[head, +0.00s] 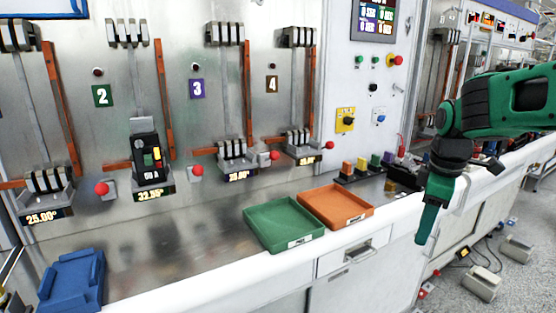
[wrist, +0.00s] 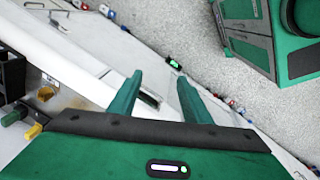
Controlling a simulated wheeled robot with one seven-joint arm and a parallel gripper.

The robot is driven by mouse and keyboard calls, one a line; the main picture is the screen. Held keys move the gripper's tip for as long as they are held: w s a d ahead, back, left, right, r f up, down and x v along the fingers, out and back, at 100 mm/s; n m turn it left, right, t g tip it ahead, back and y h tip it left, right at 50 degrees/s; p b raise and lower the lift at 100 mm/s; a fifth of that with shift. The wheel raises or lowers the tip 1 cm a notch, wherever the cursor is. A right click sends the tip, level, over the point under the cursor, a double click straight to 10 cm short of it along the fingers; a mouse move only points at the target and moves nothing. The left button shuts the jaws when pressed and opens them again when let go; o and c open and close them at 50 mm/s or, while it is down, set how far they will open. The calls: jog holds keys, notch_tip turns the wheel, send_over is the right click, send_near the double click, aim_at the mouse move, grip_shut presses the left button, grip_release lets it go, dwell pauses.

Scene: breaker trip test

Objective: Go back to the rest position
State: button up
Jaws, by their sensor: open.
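My gripper (head: 431,222) hangs at the right in the head view, pointing down, in front of the bench's front edge. In the wrist view my gripper (wrist: 157,92) shows two green fingers set apart with nothing between them. Below them are the pale bench edge and the grey floor. A black breaker (head: 146,158) sits upright in station 2 of the metal panel, well left of my gripper.
A green tray (head: 254,207) and an orange tray (head: 311,194) lie on the bench, left of my gripper. A blue cradle (head: 72,280) stands at front left. Several coloured blocks (head: 362,164) sit in a black rack. Cables and grey boxes (head: 482,284) lie on the floor.

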jog(key=s+d+f+m, duration=0.2)
jog(key=s+m, duration=0.3)
jog(key=s, duration=0.3)
jog(key=s+d+f+m+g, duration=0.1)
jog(key=s+d+f+m, duration=0.1)
jog(key=s+m, duration=0.4)
jog(key=s+d+f+m, duration=0.3)
jog(key=s+m, duration=0.3)
jog(key=s, duration=0.5)
jog(key=shift+f+g, duration=0.2)
jog(key=shift+g, duration=0.1)
jog(key=shift+w+f, duration=0.25)
jog(key=shift+w, duration=0.4)
